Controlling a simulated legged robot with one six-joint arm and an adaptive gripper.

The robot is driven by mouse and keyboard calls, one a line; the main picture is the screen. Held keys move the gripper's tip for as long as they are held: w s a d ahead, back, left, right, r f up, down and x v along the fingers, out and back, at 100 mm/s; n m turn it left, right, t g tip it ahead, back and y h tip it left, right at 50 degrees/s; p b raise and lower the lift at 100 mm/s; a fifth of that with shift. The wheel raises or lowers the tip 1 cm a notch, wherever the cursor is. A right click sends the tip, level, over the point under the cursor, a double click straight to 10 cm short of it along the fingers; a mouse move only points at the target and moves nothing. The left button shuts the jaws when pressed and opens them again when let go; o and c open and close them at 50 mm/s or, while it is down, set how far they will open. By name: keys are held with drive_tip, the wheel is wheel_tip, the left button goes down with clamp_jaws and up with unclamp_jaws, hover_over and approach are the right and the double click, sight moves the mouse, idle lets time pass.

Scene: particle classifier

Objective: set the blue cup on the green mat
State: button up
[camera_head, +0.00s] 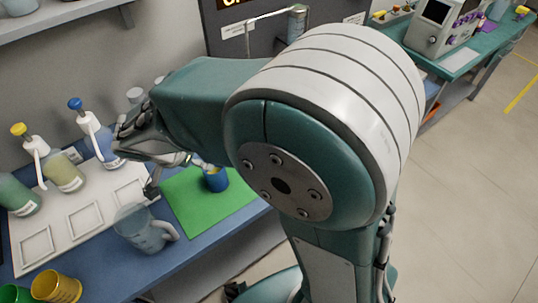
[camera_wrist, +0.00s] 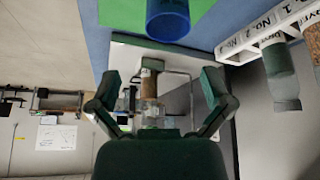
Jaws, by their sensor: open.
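The blue cup (camera_head: 215,180) appears to stand upright on the green mat (camera_head: 187,208), towards its back right part. In the wrist view the cup (camera_wrist: 168,22) is cut off by the top edge, with the mat (camera_wrist: 120,10) around it. My gripper (camera_head: 190,161) is just left of the cup in the head view, partly hidden by its own links. In the wrist view my gripper (camera_wrist: 160,85) has its two fingers spread wide with nothing between them. The cup lies beyond the fingertips, apart from them.
A clear jug (camera_head: 142,230) stands left of the mat on the blue bench (camera_head: 100,262). A white tray (camera_head: 62,228) with pump bottles is farther left. A yellow cup (camera_head: 56,287) is at the lower left. The mat's front part is bare.

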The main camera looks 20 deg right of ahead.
drive_tip(key=s+d+r+n+t+y, duration=0.1)
drive_tip(key=s+d+r+n+y, duration=0.1)
drive_tip(key=s+d+r+n, duration=0.3)
drive_tip(key=s+d+r+n+t+y, duration=0.1)
drive_tip(key=s+d+r+n, duration=0.3)
drive_tip(key=s+d, duration=0.6)
wheel_tip(320, 180, up, 3)
drive_tip(key=shift+d+f+n+y, duration=0.2)
drive_tip(key=shift+d+n+y, duration=0.2)
drive_tip(key=shift+d+y, duration=0.35)
